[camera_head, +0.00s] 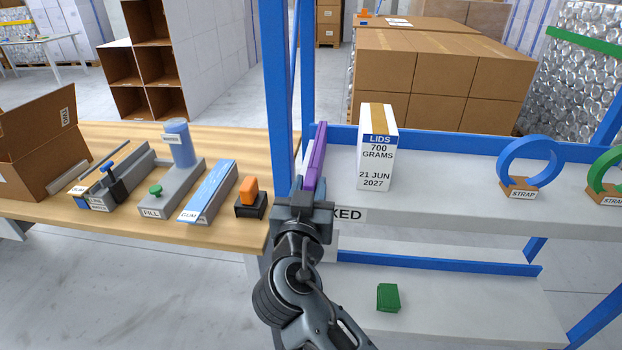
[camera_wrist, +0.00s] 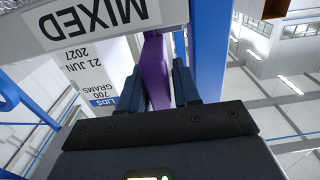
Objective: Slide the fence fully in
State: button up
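The purple fence (camera_head: 317,155) is a long upright strip at the left end of the upper shelf, beside the blue post. It points away from me, and its near end is hidden by my gripper (camera_head: 303,203) at the shelf's front edge. In the wrist view the purple fence (camera_wrist: 156,68) lies between the two dark fingers of my gripper (camera_wrist: 157,85) and fills the gap between them. The gripper looks shut on it.
A white LIDS box (camera_head: 377,150) stands right of the fence on the upper shelf (camera_head: 440,188), above a MIXED label. The blue post (camera_head: 277,95) is close on the left. A wooden table (camera_head: 215,235) with several devices is further left.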

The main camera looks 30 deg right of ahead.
jog(key=shift+w+d, duration=0.45)
jog(key=shift+w, duration=0.15)
jog(key=shift+c, duration=0.5)
grip_shut()
